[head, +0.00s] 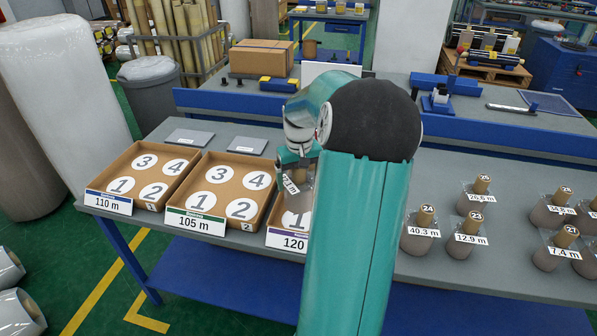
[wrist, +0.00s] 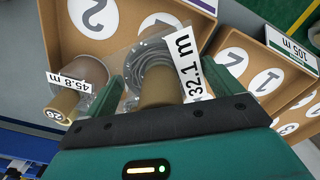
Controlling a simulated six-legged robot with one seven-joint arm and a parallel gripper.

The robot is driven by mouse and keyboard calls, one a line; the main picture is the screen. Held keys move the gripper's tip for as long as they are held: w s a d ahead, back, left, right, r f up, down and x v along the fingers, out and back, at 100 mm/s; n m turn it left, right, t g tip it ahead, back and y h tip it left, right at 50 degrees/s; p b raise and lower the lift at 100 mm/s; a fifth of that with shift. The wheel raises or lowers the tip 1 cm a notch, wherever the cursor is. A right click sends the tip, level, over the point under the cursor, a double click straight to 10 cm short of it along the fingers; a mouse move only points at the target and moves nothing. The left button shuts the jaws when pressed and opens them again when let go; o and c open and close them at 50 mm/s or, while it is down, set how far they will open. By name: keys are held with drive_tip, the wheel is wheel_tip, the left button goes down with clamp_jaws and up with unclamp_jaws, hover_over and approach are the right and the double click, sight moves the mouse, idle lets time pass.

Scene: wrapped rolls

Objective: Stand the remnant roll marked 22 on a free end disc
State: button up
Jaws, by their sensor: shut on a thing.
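My gripper (wrist: 155,88) is shut on the brown core of a wrapped roll (wrist: 152,52), tagged 32.1 m; its number cannot be read. In the head view the held roll (head: 299,187) is partly behind my arm. It is over the rear part of the tray labelled 120 (head: 270,238); whether it touches the floor is unclear. Disc 1 (head: 296,220) is bare at the front left of this tray. Disc 2 (wrist: 94,16) is bare beside it. A roll marked 26 (wrist: 80,75), tagged 45.8 m, stands behind disc 2, hiding what is under it.
Rolls marked 24 (head: 419,243), 23 (head: 464,255) and several others stand on the bench at right. A blue rail (head: 230,108) and cardboard box (head: 262,58) are behind.

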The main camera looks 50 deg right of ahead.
drive_tip(key=shift+a+f, duration=0.15)
drive_tip(key=shift+f, duration=3)
drive_tip(key=shift+f, duration=0.4)
drive_tip(key=o, duration=0.9)
drive_tip(key=shift+c, duration=0.2)
drive_tip(key=shift+r, duration=0.1)
wheel_tip(320, 180, up, 14)
drive_tip(key=shift+f, duration=0.15)
